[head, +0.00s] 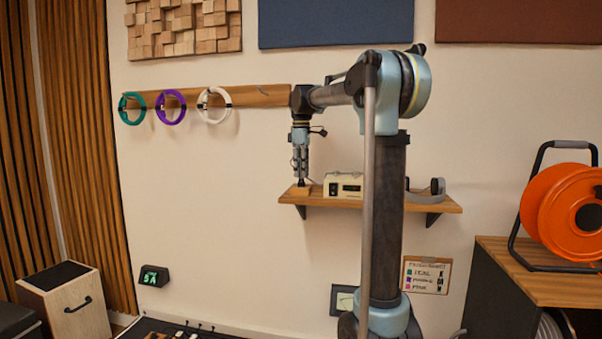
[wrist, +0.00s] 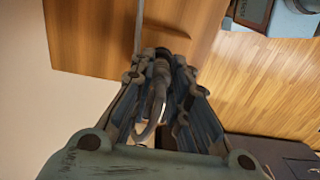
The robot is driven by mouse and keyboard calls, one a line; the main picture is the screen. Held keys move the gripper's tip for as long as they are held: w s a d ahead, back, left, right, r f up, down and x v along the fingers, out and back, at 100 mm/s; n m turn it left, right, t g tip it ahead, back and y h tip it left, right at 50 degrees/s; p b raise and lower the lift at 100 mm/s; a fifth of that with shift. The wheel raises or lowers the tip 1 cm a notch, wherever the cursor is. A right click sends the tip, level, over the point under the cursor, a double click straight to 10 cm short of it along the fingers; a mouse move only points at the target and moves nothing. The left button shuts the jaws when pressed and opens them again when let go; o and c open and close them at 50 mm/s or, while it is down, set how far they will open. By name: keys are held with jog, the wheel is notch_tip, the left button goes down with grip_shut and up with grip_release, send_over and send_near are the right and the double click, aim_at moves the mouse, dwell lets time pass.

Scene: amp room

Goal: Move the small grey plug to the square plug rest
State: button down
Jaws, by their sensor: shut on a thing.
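My gripper (head: 300,174) points down above the left end of the wall shelf. In the wrist view its fingers (wrist: 160,80) are shut on the small grey plug (wrist: 160,72), which lies between the fingertips. A curved grey piece shows below the plug there. In the head view a small wooden block (head: 299,190), which looks like the square plug rest, sits on the shelf right under my gripper. A dark tip shows between gripper and block. I cannot tell whether the plug touches the block. The fingers hide much of the plug.
The wooden shelf (head: 390,203) holds a cream box with a dark display (head: 344,186) just right of my gripper, and grey headphones (head: 436,188) farther right. Cable rings in teal (head: 124,109), purple (head: 159,107) and white (head: 203,105) hang on a rail at upper left.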

jog(key=c, duration=1.5)
grip_release()
jog(key=shift+o, duration=0.2)
notch_tip(320, 180, up, 12)
jog(key=shift+w+f, duration=0.1)
jog(key=s+d+f+m+t, duration=0.1)
jog(key=s+d+f+m, duration=0.3)
jog(key=s+f, duration=0.45)
jog(key=s+d+f+m, duration=0.3)
jog(key=s+d+f, duration=0.2)
jog(key=s+f, duration=0.4)
jog(key=s+d+f+m, duration=0.1)
jog(key=s+f+m, duration=0.3)
jog(key=s+f, duration=0.6)
jog(key=s+d+f+m+t, duration=0.1)
jog(key=s+d+f+m, duration=0.1)
jog(key=s+f, duration=0.8)
notch_tip(320, 180, down, 6)
jog(key=shift+d+r+m, duration=0.2)
jog(key=shift+d+m, duration=0.1)
jog(key=shift+m, duration=0.6)
